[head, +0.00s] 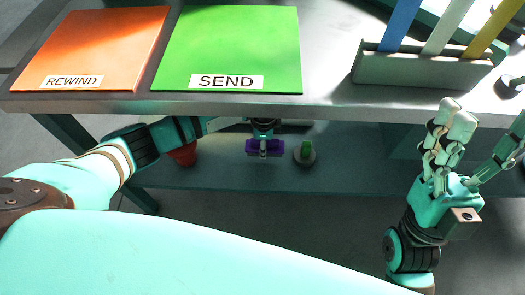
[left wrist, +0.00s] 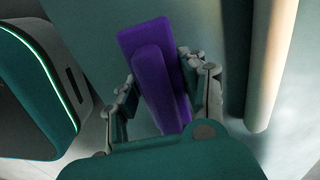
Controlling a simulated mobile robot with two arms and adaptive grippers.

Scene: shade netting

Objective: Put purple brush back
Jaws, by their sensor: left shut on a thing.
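The purple brush (head: 265,147) is at the lower shelf, below the table's front edge, between a red object and a green-topped one. My left arm reaches in from the left, and my left gripper (head: 264,128) is shut on the brush; the table edge hides part of it. In the left wrist view the purple brush (left wrist: 155,75) lies between the two fingers of my left gripper (left wrist: 165,85). I cannot tell whether the brush touches the shelf. My right gripper (head: 486,125) is at the right, fingers spread, empty, in front of the table.
On the tabletop lie an orange REWIND panel (head: 95,45) and a green SEND panel (head: 228,45). A grey holder (head: 420,71) bears blue, white and yellow strips. The lower shelf (head: 350,165) has a red object (head: 183,154) and a green-topped object (head: 305,152); its right part is clear.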

